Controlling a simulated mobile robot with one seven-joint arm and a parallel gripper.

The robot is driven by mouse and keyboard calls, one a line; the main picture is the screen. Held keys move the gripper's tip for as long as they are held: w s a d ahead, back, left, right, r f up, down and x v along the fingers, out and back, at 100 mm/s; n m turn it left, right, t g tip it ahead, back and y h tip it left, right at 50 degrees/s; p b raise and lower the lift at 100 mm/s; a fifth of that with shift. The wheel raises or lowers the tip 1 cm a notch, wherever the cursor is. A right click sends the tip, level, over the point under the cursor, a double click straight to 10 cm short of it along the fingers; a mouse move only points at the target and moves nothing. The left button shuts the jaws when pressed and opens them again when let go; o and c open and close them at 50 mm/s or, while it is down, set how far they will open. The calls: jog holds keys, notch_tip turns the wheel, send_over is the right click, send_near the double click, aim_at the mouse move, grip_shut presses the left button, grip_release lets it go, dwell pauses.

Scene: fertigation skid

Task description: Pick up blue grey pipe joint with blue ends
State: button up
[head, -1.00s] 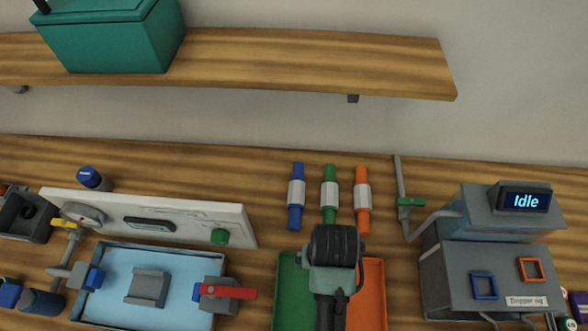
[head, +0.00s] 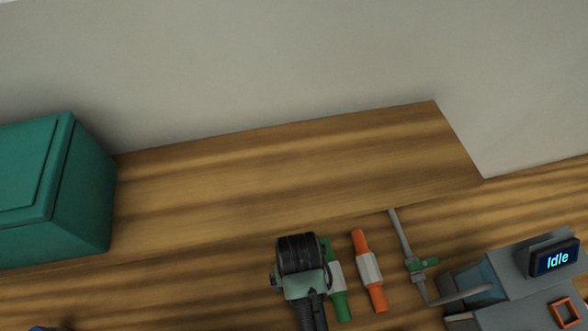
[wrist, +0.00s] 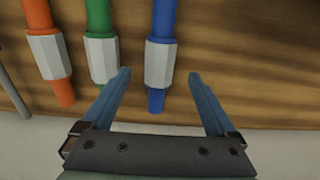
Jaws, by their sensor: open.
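The blue-ended pipe joint has a grey middle sleeve (wrist: 158,62) and blue ends. In the wrist view it stands between the two blue-grey fingers of my gripper (wrist: 158,73), which are open and apart from it, with gaps on both sides. In the head view my arm hides this joint, and my fingertips are hidden too. The green-ended joint (head: 338,280) and orange-ended joint (head: 368,270) lie to its right in the head view. In the wrist view the green joint (wrist: 102,60) and orange joint (wrist: 48,57) are on the left, green just beyond the left finger.
A wooden shelf (head: 290,180) spans the head view, with a teal box (head: 50,190) at left. A grey pipe with a green valve (head: 422,264) and a grey machine (head: 510,280) reading "Idle" stand at right. The wall behind is bare.

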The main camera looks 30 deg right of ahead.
jog(key=shift+f+p, duration=0.45)
jog(key=shift+f, duration=2.3)
jog(key=shift+w, duration=0.1)
grip_shut()
jog(key=shift+r, duration=0.1)
